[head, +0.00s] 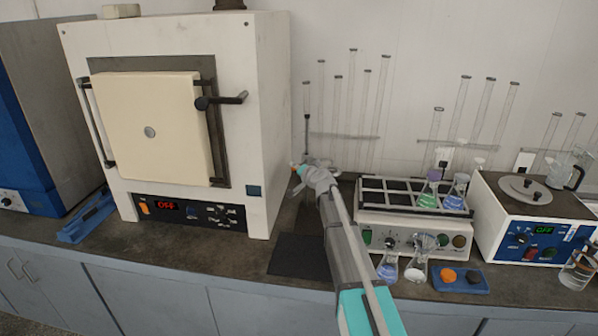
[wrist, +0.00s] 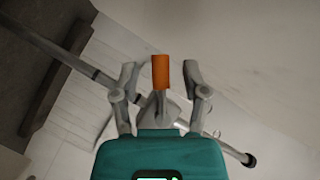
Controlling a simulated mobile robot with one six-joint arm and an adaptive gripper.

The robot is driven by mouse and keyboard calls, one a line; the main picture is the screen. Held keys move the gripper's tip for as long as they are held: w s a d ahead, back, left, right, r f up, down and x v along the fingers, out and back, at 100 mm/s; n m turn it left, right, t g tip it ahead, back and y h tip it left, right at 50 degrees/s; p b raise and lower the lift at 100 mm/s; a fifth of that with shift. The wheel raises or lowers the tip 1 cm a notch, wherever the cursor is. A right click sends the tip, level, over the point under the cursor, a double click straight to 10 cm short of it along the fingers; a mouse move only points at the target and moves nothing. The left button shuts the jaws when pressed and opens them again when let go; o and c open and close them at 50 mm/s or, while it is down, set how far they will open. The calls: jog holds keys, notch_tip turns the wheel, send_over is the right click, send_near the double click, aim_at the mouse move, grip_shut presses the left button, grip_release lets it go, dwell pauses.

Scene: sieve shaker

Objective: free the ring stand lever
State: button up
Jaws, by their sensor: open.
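The ring stand lever has an orange end (wrist: 161,72) and shows in the wrist view between the two fingers of my gripper (wrist: 160,75). The fingers stand open on either side of it, with a gap visible on each side. A grey clamp body (wrist: 158,110) sits below the orange end. The stand's rod (wrist: 215,139) runs diagonally behind the gripper to a black-capped end. In the head view the upright rod (head: 307,105) rises behind my gripper (head: 300,172), beside the oven; my arm hides much of the stand.
A white oven (head: 272,120) stands close on the left. A shaker (head: 375,225) with flasks is close on the right. Glass tubes (head: 352,90) stand behind, against the wall. A dark flat plate (head: 300,258) lies on the bench below.

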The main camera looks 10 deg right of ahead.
jog(key=shift+w+a+f, duration=0.15)
jog(key=shift+w+a, duration=0.1)
jog(key=shift+w, duration=0.4)
